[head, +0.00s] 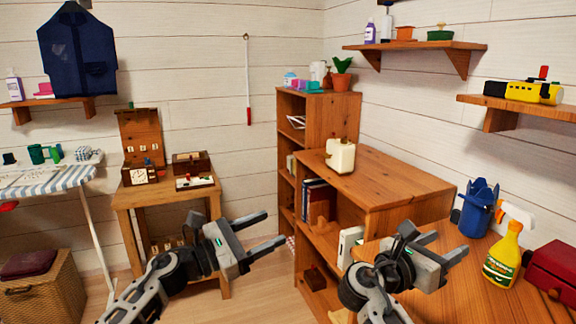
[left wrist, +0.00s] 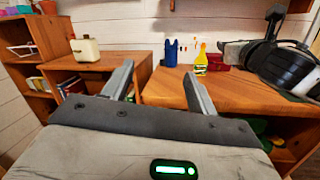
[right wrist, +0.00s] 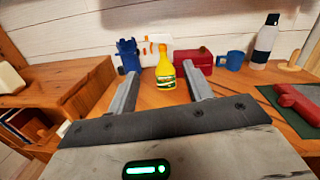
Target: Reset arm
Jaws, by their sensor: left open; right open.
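My left gripper (head: 272,231) is open and empty, held in the air left of the wooden shelf unit. Its two fingers stand apart in the left wrist view (left wrist: 158,85). My right gripper (head: 446,246) is open and empty, above the near left part of the wooden desk (head: 440,305). Its fingers also stand apart in the right wrist view (right wrist: 163,85). A yellow spray bottle (head: 502,255) stands on the desk beyond the right fingers, apart from them.
A blue holder (head: 478,208) and a red box (head: 552,268) are on the desk. A cream container (head: 340,155) stands on the low shelf unit (head: 385,180). A small table (head: 165,195) and a striped ironing board (head: 65,180) are at left. Open floor (head: 255,290) lies between.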

